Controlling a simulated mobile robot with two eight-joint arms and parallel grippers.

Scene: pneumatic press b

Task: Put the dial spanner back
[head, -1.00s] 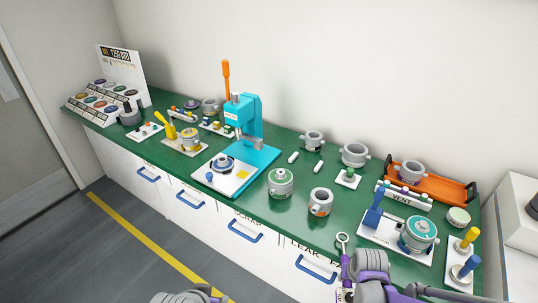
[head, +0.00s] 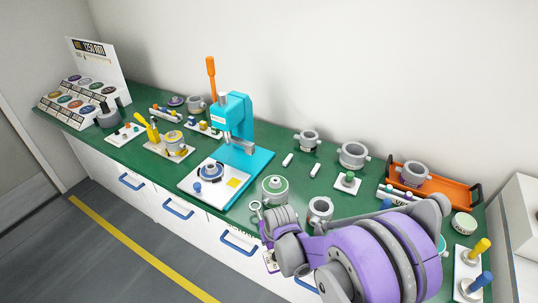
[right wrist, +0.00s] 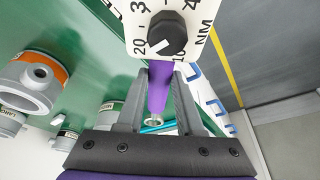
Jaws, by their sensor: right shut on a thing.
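The dial spanner has a purple handle, a white dial plate with a black knob and a metal ring end. In the right wrist view my right gripper (right wrist: 160,75) is shut on the spanner's handle (right wrist: 159,92). The dial plate (right wrist: 166,35) sticks out beyond the fingers, with figures and "NM" on it. In the head view the spanner's ring end (head: 256,206) shows just off the bench's front edge, left of my right gripper (head: 265,233). The dial plate hangs below it. My left gripper is out of view.
The green bench (head: 305,190) holds a turquoise press (head: 233,125), a green-topped grey pot (head: 275,190) and a grey cup (head: 320,210) close by. A white plate with yellow and blue pegs (head: 468,262) stands at the right end. My arm covers the bench's right front.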

